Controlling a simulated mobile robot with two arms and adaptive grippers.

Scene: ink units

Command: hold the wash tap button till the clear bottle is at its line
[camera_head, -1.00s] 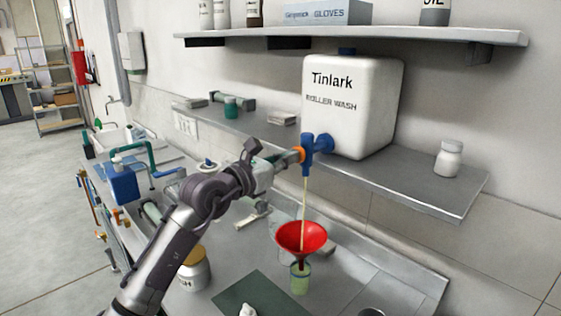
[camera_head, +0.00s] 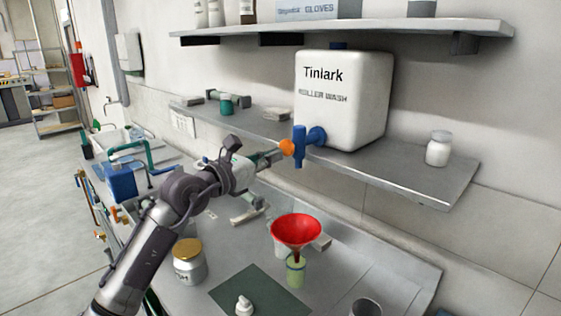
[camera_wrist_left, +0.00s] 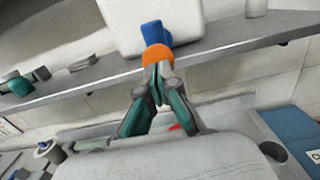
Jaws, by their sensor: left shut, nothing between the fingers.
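The white Tinlark roller wash container (camera_head: 342,105) stands on the lower shelf. Its blue tap (camera_head: 299,148) has an orange button (camera_head: 287,147) facing my left gripper (camera_head: 270,157). The gripper is shut and empty, its tips at or just short of the button; contact is unclear. The wrist view shows the closed tips (camera_wrist_left: 158,80) in front of the orange button (camera_wrist_left: 157,57). No stream falls from the tap. Below it, a red funnel (camera_head: 296,231) sits in the clear bottle (camera_head: 296,272), which holds yellow-green liquid. Its line is too small to make out. My right gripper is out of view.
A white jar (camera_head: 438,150) stands right of the container on the lower shelf (camera_head: 420,182). A gold-lidded jar (camera_head: 188,262) and a dark green mat (camera_head: 270,297) with a small white item are on the bench. The bench right of the bottle is mostly clear.

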